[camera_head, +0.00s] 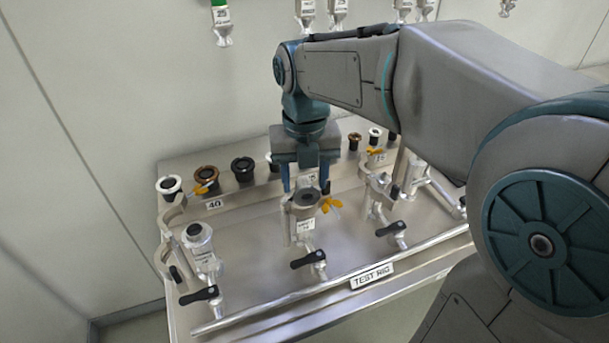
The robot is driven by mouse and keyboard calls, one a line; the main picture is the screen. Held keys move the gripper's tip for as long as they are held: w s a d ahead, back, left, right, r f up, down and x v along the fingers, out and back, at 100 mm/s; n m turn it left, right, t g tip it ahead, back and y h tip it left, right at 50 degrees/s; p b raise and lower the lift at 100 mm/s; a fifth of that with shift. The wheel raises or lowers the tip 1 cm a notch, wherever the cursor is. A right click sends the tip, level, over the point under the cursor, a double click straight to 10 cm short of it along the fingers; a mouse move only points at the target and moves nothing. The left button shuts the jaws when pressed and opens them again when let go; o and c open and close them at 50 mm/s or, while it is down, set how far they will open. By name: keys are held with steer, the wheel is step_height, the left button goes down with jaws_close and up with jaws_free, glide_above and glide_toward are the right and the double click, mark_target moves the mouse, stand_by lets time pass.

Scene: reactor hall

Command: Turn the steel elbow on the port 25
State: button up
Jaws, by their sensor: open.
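My gripper (305,187) points down over the middle port of the test rig, its two blue fingers apart. A steel elbow (306,198) with a dark round opening on top stands there, between or just in front of the fingertips. Whether the fingers touch it I cannot tell. A clamp with a yellow wing nut (331,205) sits on its right side. A white label (304,225) is on its front, too small to read surely. The port number plate behind is partly covered by my gripper, so I cannot confirm 25.
A left fitting (199,237) stands by the 40 plate (214,204); another port with an open clamp (378,190) is to the right. Black-handled valves (308,259) and a rail line the front. Several caps (243,168) stand behind. Tagged parts (221,25) hang on the wall.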

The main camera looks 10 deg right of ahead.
mark_target(304, 180)
step_height(304, 180, up, 8)
steer(key=p, duration=0.6)
steer(key=shift+f, duration=0.1)
steer(key=shift+s+f, duration=0.1)
